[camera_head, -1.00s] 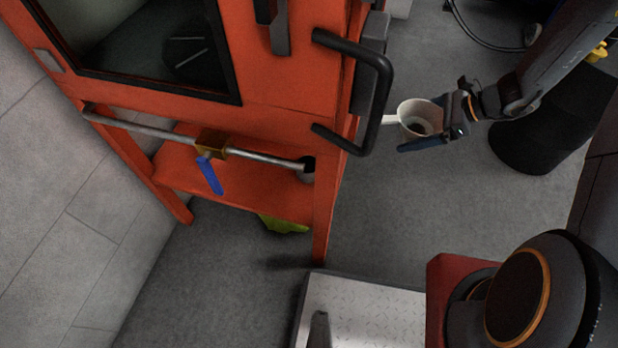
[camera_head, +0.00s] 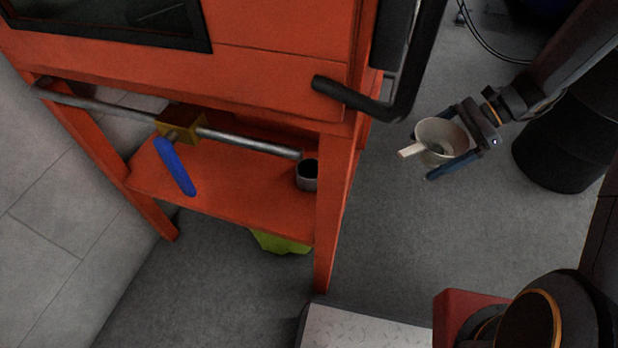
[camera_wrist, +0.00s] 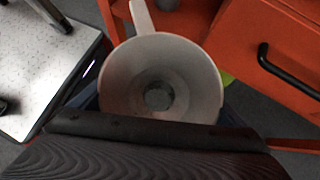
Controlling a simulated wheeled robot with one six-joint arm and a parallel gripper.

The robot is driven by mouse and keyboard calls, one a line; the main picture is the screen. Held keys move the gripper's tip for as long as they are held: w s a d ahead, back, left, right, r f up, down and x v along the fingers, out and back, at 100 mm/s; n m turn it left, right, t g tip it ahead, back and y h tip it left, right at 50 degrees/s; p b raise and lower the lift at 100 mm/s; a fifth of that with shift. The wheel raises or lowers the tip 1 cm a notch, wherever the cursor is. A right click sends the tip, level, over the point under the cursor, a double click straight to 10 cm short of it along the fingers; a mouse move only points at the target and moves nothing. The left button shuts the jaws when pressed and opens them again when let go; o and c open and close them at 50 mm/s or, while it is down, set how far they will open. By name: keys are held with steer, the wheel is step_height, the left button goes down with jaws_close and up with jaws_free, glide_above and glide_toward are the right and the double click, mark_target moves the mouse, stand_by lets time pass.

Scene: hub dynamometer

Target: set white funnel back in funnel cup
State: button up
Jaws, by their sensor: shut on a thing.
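The white funnel (camera_head: 441,137) is in my gripper (camera_head: 450,153), to the right of the orange frame and clear of it. Its wide mouth faces up and its handle points left. In the wrist view the funnel (camera_wrist: 160,80) fills the middle, and I look down into its bowl; the dark gripper body (camera_wrist: 150,150) covers its near side. The funnel cup (camera_head: 307,175), a small dark grey cup, stands on the orange shelf at its right end, by the front leg. It is open at the top and looks empty.
A steel pipe with a brass valve (camera_head: 181,124) and blue lever (camera_head: 175,166) runs above the shelf (camera_head: 225,183). A black door handle (camera_head: 395,100) and the orange leg (camera_head: 330,210) stand between funnel and cup. A black drum (camera_head: 565,150) is at right. A metal plate (camera_head: 365,330) lies below.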

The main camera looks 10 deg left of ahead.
steer(key=s+a+b, duration=0.2)
steer(key=s+a, duration=0.1)
steer(key=a, duration=0.7)
steer(key=s+a+b, duration=0.3)
steer(key=a, duration=0.6)
steer(key=s+a+b, duration=0.2)
steer(key=s+a, duration=0.1)
steer(key=a, duration=0.7)
steer(key=shift+s+a+b, duration=0.35)
steer(key=shift+s, duration=0.05)
steer(key=shift+f+b, duration=1.75)
steer(key=shift+b, duration=0.3)
steer(key=shift+f, duration=0.3)
steer(key=o, duration=0.8)
steer(key=shift+r, duration=0.1)
steer(key=shift+r, duration=0.25)
steer(key=p+v, duration=0.6)
steer(key=v, duration=0.6)
